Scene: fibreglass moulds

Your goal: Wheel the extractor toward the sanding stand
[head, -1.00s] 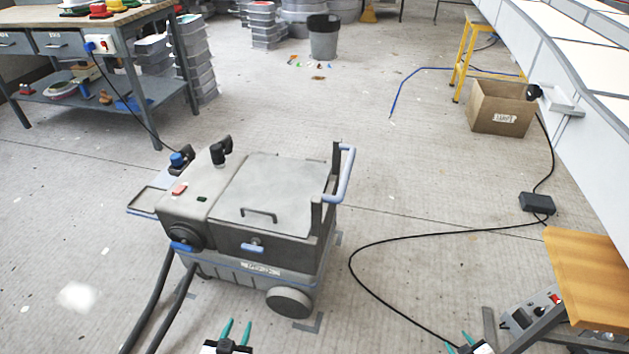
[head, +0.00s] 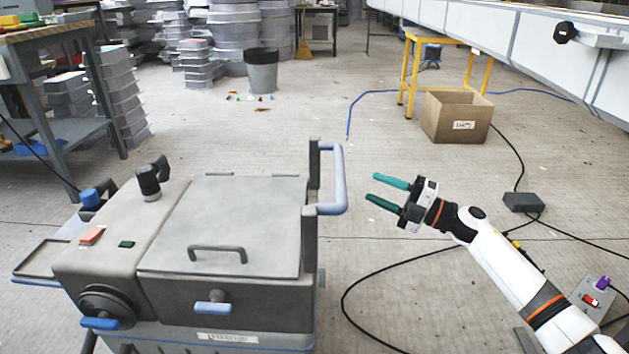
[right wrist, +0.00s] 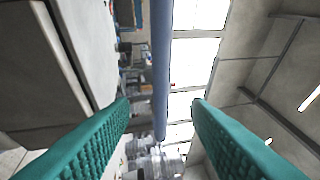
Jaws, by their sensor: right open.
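The grey extractor (head: 225,225) stands on the floor at the left and centre of the head view, its lid shut. Its blue push handle (head: 337,180) rises on its right side. My right gripper (head: 379,191) is open, just right of the handle, with its teal fingers pointing toward it. In the right wrist view the blue handle bar (right wrist: 161,70) runs between the two open fingers (right wrist: 160,105); I cannot tell whether they touch it. My left gripper is not in view. I cannot identify the sanding stand for certain.
A workbench (head: 50,40) stands at the left with stacked grey trays (head: 122,90) beside it. A bin (head: 262,72), a cardboard box (head: 456,118) and a yellow stand (head: 408,75) are farther back. Black cable (head: 375,275) lies on the floor at right.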

